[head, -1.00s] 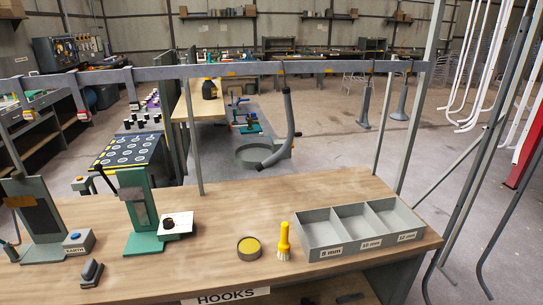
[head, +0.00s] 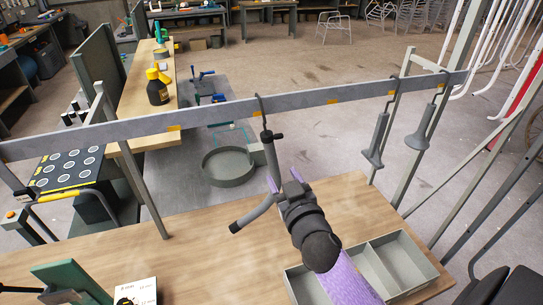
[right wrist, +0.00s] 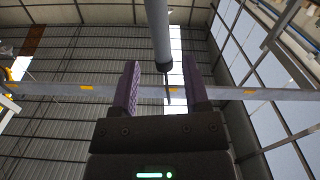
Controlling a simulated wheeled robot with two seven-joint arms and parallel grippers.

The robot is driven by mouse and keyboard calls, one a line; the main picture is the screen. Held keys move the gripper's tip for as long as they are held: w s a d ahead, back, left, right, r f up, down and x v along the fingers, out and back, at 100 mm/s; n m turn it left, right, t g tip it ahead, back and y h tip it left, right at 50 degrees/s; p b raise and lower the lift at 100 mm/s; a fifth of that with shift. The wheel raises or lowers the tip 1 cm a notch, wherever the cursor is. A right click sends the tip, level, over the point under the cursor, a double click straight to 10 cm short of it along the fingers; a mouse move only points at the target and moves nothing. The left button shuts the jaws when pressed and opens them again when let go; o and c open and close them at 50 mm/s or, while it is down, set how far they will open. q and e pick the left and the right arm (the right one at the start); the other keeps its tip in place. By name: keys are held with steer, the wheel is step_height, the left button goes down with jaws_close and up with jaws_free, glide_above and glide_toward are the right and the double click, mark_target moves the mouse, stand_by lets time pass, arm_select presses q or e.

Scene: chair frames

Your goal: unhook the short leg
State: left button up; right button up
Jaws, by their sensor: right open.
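A curved dark grey leg (head: 253,213) hangs from a hook (head: 260,105) on the long grey rail (head: 222,109). My right gripper (head: 284,179) is open, its purple fingers at the leg's middle, hiding part of it. In the right wrist view the leg (right wrist: 157,28) appears between the two open fingers (right wrist: 161,76), with the rail (right wrist: 237,93) behind; I cannot tell whether they touch. Two straight grey legs with flared ends (head: 375,142) (head: 425,125) hang further right on the rail. My left gripper is not in view.
Below is a wooden bench (head: 200,235) with a grey divided tray (head: 420,262) at right. A green stand (head: 75,280) and a white card (head: 137,291) are at front left. A round grey tub (head: 228,168) lies beyond the rail. A slanted post (head: 130,165) stands left.

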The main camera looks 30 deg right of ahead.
mark_target(273, 159)
steer(key=b+x, duration=0.2)
steer(key=x, duration=0.5)
steer(key=shift+w, duration=0.1)
steer(key=shift+c, duration=0.9)
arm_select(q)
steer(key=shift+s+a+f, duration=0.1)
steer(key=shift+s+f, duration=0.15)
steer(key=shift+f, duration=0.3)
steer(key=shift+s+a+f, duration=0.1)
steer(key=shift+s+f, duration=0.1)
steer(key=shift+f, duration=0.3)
arm_select(e)
jaws_close()
